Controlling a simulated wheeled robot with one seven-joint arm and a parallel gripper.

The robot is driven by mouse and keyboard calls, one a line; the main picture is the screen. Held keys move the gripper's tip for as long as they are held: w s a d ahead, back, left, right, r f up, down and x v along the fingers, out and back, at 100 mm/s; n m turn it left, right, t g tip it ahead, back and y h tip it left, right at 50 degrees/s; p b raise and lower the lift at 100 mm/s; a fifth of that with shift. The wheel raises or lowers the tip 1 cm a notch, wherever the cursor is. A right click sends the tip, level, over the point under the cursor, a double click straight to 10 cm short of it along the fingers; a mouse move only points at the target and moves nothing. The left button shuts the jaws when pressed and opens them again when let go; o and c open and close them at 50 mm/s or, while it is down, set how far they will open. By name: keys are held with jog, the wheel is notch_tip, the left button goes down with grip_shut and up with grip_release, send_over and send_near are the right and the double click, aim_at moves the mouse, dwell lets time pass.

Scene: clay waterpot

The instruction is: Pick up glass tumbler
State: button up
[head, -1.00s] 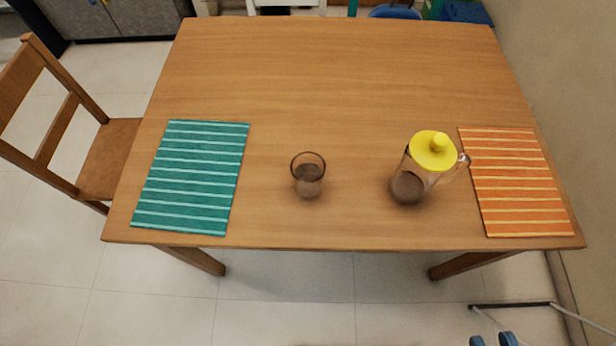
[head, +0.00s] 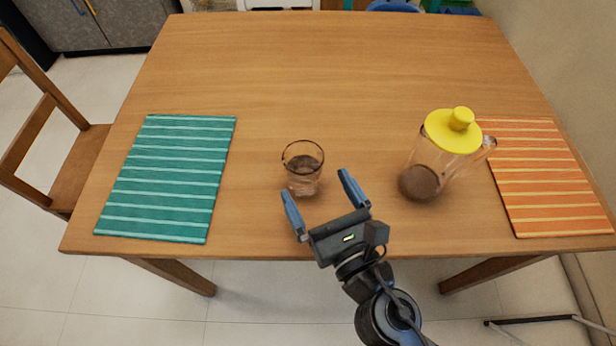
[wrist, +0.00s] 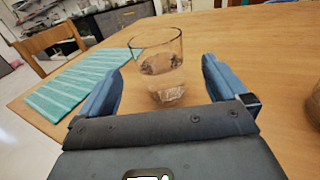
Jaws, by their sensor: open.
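The glass tumbler (head: 303,170) is clear, with a dark rim, and stands upright on the wooden table between the two placemats. My gripper (head: 320,194) is open, with its two blue fingers pointing at the tumbler from the near side. In the wrist view, the tumbler (wrist: 158,70) stands ahead, between the fingers of my gripper (wrist: 160,75) as seen in the picture. I cannot tell whether the fingertips reach around it. Nothing is held.
A clear pitcher (head: 437,158) with a yellow lid stands right of the tumbler. A teal striped placemat (head: 170,178) lies left, an orange one (head: 550,180) right. A wooden chair (head: 60,150) is at the left. The far half of the table (head: 320,70) is clear.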

aim_at(299, 143)
jog(key=x, duration=0.2)
jog(key=shift+w+a+r+p, duration=0.15)
jog(key=shift+w+a+p, duration=0.1)
jog(key=shift+p, duration=0.15)
jog(key=shift+p+x, duration=0.45)
jog(key=shift+x, duration=2.25)
jog(key=c, duration=1.3)
jog(key=shift+r, duration=0.2)
notch_tip(299, 143, up, 4)
jog(key=p, duration=0.3)
jog(key=shift+f+p, duration=0.25)
jog(key=shift+p, duration=0.15)
jog(key=shift+s+d+r+p, duration=0.45)
jog(key=shift+d+r+p, duration=0.75)
jog(key=shift+d, duration=0.65)
jog(key=shift+s+d+r+p, duration=0.5)
jog(key=shift+d+r+p, duration=0.65)
jog(key=shift+d, duration=0.75)
jog(key=shift+s+d+r+p, duration=0.45)
jog(key=shift+d+r+p, duration=0.75)
jog(key=shift+d, duration=0.65)
